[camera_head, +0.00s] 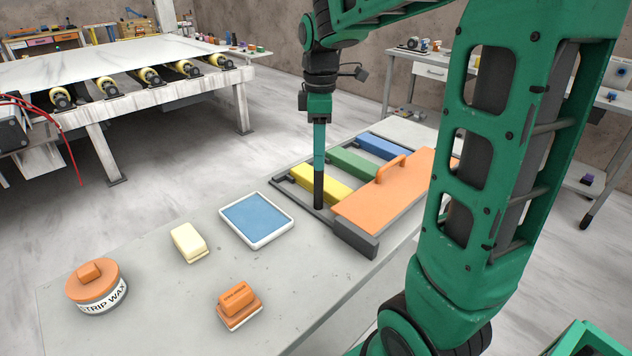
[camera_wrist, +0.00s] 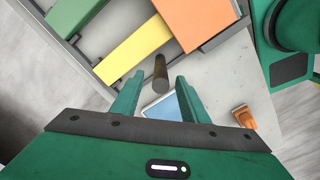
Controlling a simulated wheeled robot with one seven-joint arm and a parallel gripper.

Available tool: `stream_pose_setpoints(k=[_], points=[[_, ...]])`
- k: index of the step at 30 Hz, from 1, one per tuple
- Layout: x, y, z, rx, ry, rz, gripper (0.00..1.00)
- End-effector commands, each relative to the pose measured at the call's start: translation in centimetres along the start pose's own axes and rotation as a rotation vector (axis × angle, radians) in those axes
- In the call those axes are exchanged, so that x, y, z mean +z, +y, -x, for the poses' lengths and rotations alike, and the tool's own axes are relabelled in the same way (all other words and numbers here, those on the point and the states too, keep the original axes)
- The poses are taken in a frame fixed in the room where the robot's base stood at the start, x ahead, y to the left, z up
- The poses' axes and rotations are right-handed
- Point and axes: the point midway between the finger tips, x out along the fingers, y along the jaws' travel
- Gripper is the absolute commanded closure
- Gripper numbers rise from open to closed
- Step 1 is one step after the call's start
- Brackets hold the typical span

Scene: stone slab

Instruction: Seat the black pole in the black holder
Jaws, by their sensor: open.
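The black pole (camera_head: 318,187) stands upright at the near-left side of a dark grey rack (camera_head: 355,238), beside the yellow block. My gripper (camera_head: 319,148) points straight down over the pole. In the wrist view the pole (camera_wrist: 160,70) shows as a dark cylinder between the two green fingertips of my gripper (camera_wrist: 158,77), with visible space on both sides. The gripper is open. I cannot make out a separate black holder, nor whether the pole's lower end is in anything.
The rack holds a yellow block (camera_head: 318,184), a green block (camera_head: 352,163), a blue block (camera_head: 383,146) and an orange panel (camera_head: 385,190) with a handle. A blue-topped tray (camera_head: 257,219), cream block (camera_head: 188,243), orange block (camera_head: 238,304) and wax tin (camera_head: 97,287) stand on the slab.

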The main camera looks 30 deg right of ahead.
Motion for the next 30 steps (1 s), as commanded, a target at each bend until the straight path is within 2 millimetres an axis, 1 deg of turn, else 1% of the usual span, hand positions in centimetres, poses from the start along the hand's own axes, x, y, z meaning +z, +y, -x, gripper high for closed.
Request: stream_pose_setpoints(k=[6,9,13,19,20,21,23,24,25,30], points=[[-0.1,-0.1,-3.0,-0.004,-0.002,-0.001,0.59],[0.0,0.0,-4.1,-0.003,-0.002,-0.002,0.59],[0.0,0.0,-4.8,-0.001,-0.001,-0.002,0.59],[0.0,0.0,-4.9,0.000,0.000,-0.002,0.59],[0.0,0.0,-4.9,0.000,0.000,-0.002,0.62],[0.0,0.0,-4.9,0.000,0.000,-0.001,0.71],[0.0,0.0,-4.9,0.000,0.000,-0.001,0.86],[0.0,0.0,-4.9,0.000,0.000,-0.001,0.95],[0.0,0.0,-4.9,0.000,0.000,-0.001,1.00],[0.0,0.1,-4.8,0.000,0.000,-0.001,1.00]])
